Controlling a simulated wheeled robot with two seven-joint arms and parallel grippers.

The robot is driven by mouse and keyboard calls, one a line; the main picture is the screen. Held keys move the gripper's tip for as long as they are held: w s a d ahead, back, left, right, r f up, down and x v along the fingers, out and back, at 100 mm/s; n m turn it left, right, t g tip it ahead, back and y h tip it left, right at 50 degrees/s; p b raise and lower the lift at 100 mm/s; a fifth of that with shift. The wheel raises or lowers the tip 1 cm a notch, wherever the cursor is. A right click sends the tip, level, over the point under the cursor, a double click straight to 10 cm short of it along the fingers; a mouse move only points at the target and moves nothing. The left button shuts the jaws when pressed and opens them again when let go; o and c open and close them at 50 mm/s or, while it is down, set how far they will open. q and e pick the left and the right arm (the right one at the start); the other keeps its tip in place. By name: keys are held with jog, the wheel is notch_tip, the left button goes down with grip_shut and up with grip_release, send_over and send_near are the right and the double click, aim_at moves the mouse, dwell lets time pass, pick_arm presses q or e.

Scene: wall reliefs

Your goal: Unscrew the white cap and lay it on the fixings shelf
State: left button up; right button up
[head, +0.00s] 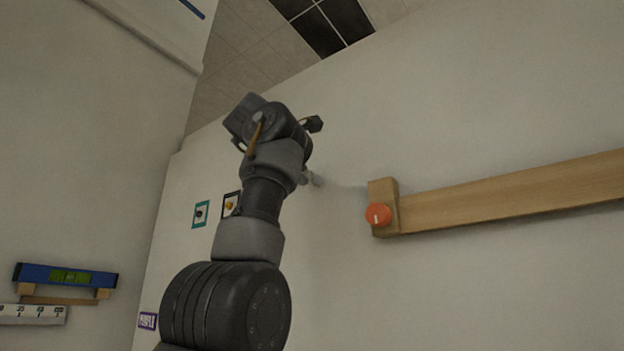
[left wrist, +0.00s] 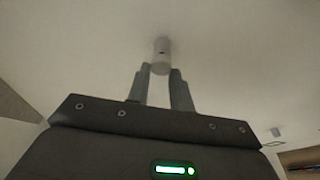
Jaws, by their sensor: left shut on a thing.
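The white cap (left wrist: 161,50) is a small pale cylinder on the pale wall in the left wrist view. My left gripper (left wrist: 160,72) is shut on it, one grey finger at each side of its near end. In the head view my left arm rises from the bottom, and the small pale grey tips of the gripper (head: 310,179) show just right of the arm, close to the wall. The cap cannot be told apart from the fingers there. I cannot make out the fixings shelf for certain. My right gripper is not in view.
A blue spirit level (head: 66,276) rests on wooden supports at lower left, above a white scale strip (head: 30,314). Small framed panels (head: 201,213) hang left of my arm. Bare wall lies above the rail.

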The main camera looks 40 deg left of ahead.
pick_arm(q)
jog(key=shift+s, duration=0.3)
jog(key=shift+w, duration=0.15)
jog(key=shift+s+b, duration=0.95)
jog(key=shift+s, duration=1.1)
jog(key=shift+s, duration=0.15)
jog(key=shift+b+v, duration=0.45)
jog(key=shift+v, duration=0.4)
